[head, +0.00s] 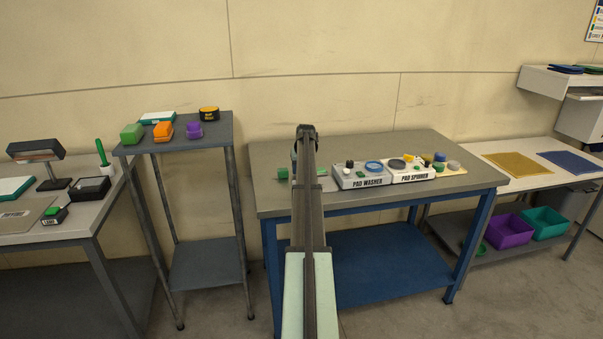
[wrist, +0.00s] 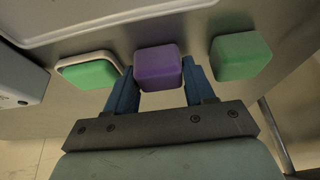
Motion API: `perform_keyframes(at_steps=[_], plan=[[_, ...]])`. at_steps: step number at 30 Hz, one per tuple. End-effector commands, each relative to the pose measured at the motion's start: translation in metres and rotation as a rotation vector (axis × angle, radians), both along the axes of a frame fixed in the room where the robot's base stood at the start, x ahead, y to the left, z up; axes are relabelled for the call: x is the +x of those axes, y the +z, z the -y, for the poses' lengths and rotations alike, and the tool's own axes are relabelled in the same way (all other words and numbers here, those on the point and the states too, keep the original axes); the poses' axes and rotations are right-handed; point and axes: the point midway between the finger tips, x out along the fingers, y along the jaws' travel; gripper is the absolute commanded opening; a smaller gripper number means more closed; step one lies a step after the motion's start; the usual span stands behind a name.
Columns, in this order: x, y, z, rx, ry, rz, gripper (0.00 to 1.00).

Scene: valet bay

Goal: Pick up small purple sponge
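A small purple sponge (wrist: 158,67) shows in the wrist view between the two blue fingers of my gripper (wrist: 159,63). One finger is on each side, close to the sponge. The fingers are apart, and I cannot tell whether either touches it. A green sponge (wrist: 240,56) lies to its right, and a green pad in a pale-rimmed holder (wrist: 62,72) lies to its left. In the head view my arm covers this purple sponge, and the fingertips are hidden over the blue-framed table (head: 440,147).
A pad washer (head: 349,182) and a pad spinner (head: 412,177) stand right of my arm. A green block (head: 283,173) shows left of it. A tall grey stand (head: 219,128) further left bears another purple item (head: 194,130) and an orange one (head: 163,131).

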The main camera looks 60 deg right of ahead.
Motion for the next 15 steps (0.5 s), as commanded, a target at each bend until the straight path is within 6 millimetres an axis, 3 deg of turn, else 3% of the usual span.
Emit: perform_keyframes(at_steps=[7,15], plan=[[-0.0001,0.0003,-0.0001,0.000,0.000,0.000,0.25],[0.0000,0.0020,0.0001,0.000,0.000,0.000,0.24]])
